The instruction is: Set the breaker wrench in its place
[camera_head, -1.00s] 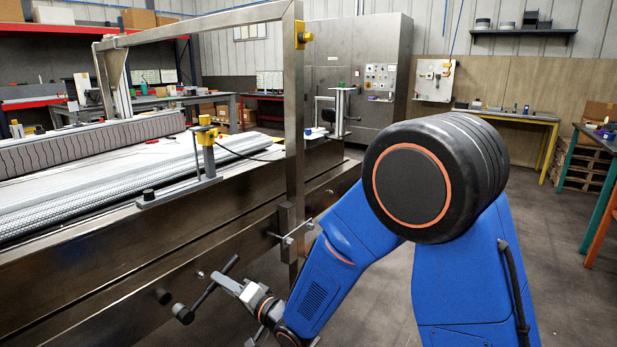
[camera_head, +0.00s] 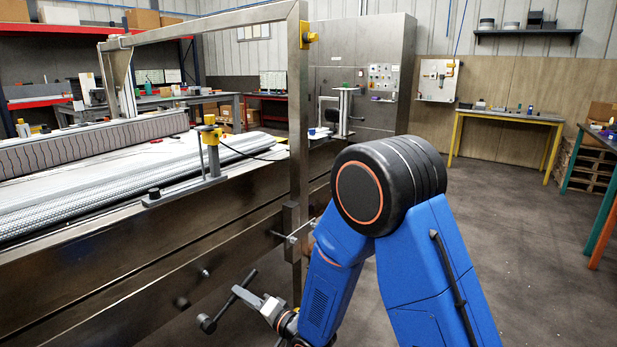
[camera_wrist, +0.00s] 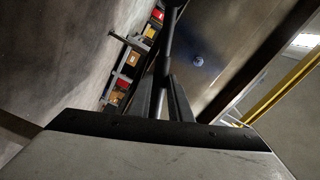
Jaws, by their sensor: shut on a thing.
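The breaker wrench, a dark bar (camera_head: 226,302) with a round black end, is held slanted in front of the conveyor frame's side. My gripper (camera_head: 246,296) is shut on it around the middle of the bar. In the wrist view the bar (camera_wrist: 167,48) runs up from between my gripper's dark fingers (camera_wrist: 164,92); its far end is cut off at the top edge. The conveyor frame's steel side (camera_head: 100,290) carries a small light stud (camera_head: 205,273) and a dark knob (camera_head: 183,302), just left of the wrench. I cannot tell which spot is the wrench's place.
A steel upright (camera_head: 297,150) with a clamp and rod (camera_head: 290,238) stands just right of and above my gripper, close to my forearm. A yellow-topped post (camera_head: 210,150) stands on the frame's top edge. The floor (camera_head: 510,250) to the right is open.

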